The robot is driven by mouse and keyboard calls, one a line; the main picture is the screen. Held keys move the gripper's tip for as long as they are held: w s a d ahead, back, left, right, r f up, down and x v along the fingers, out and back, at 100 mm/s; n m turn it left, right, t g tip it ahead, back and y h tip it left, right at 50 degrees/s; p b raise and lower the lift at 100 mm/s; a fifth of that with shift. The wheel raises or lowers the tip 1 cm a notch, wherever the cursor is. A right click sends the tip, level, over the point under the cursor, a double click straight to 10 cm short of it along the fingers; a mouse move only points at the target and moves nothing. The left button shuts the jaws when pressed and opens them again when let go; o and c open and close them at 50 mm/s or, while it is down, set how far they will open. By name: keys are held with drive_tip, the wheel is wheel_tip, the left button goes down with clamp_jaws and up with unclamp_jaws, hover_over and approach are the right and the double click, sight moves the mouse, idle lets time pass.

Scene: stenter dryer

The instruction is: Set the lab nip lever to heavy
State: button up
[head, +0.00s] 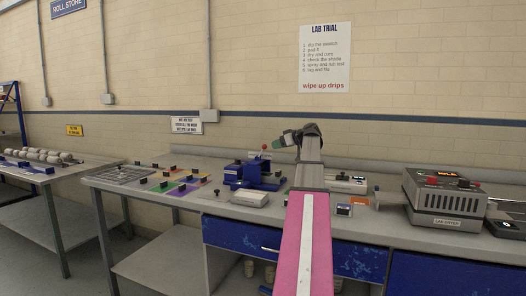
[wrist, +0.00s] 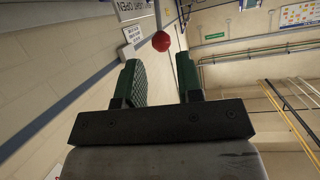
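The lab nip (head: 250,174) is a blue machine on the bench, left of my arm in the head view. Its lever carries a red ball knob (head: 264,147) that stands up above the blue body. My gripper (head: 279,142), with green fingers, is at about knob height, just right of the knob. In the wrist view my gripper (wrist: 159,68) is open and empty. The red knob (wrist: 161,41) shows just beyond the fingertips, roughly centred between them, on a thin grey rod. No contact is visible. Any setting marks on the nip are too small to read.
A white-lidded box (head: 250,198) sits in front of the nip. Coloured mats (head: 182,187) with small dark-handled items lie to its left. A grey lab device (head: 445,200) stands at right. The wall behind carries a lab trial sign (head: 325,57).

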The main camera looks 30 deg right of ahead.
sight(263, 148)
drive_tip(key=x, duration=0.9)
clamp_jaws()
